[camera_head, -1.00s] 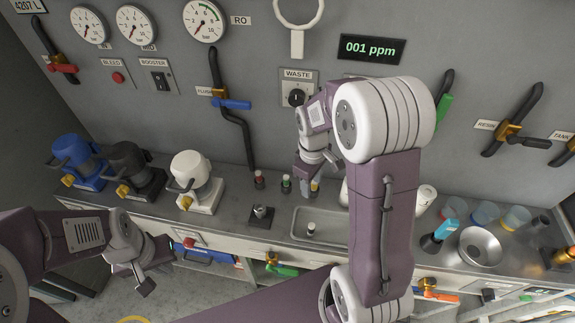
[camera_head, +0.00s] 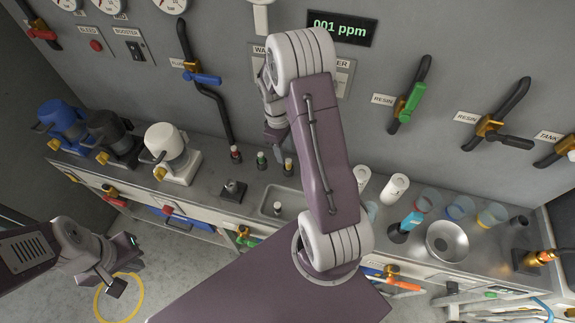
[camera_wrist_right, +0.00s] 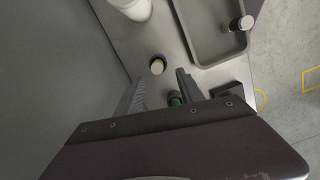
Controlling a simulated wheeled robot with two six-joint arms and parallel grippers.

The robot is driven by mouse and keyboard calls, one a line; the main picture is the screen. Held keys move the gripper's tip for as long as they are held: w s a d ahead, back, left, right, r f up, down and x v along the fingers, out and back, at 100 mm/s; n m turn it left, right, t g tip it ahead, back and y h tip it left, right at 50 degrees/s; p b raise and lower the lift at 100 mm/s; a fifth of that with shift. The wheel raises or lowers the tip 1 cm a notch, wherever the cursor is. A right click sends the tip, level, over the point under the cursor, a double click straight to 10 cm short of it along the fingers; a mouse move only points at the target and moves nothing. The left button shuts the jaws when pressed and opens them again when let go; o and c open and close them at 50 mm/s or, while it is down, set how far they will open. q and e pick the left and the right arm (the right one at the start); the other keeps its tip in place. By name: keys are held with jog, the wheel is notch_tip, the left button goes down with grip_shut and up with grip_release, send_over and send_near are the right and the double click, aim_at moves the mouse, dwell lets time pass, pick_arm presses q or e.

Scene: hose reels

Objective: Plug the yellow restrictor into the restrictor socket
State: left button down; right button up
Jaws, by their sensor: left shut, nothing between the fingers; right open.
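The yellow restrictor (camera_head: 288,167) stands upright on the counter, the rightmost of three small capped cylinders. In the right wrist view its pale top (camera_wrist_right: 157,65) shows just ahead of the fingertips, in line with the gap. My right gripper (camera_wrist_right: 160,80) is open and empty; in the head view it hangs close above and behind the restrictor (camera_head: 275,138). The dark square block with a fitting on top (camera_head: 233,190), apparently the restrictor socket, sits left of the sink; it also shows in the right wrist view (camera_wrist_right: 232,96). My left gripper (camera_head: 117,285) is shut and empty, low in front of the counter.
A green-marked cylinder (camera_head: 261,161) and a red one (camera_head: 235,153) stand beside the yellow one. A white pump-like unit (camera_head: 168,150) stands left. White cylinders (camera_head: 395,187) stand right. The wall is close behind.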

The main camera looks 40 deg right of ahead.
aim_at(288, 161)
jog(key=shift+s+d+f, duration=0.1)
jog(key=shift+d+f, duration=0.05)
jog(key=shift+f, duration=0.35)
jog(key=shift+s+d+f, duration=0.1)
jog(key=shift+d+f, duration=0.05)
jog(key=shift+f, duration=0.3)
jog(key=f, duration=0.4)
jog(key=shift+s+d+f, duration=0.1)
jog(key=shift+s, duration=0.15)
jog(key=shift+d+f, duration=0.15)
jog(key=shift+f, duration=0.35)
grip_shut()
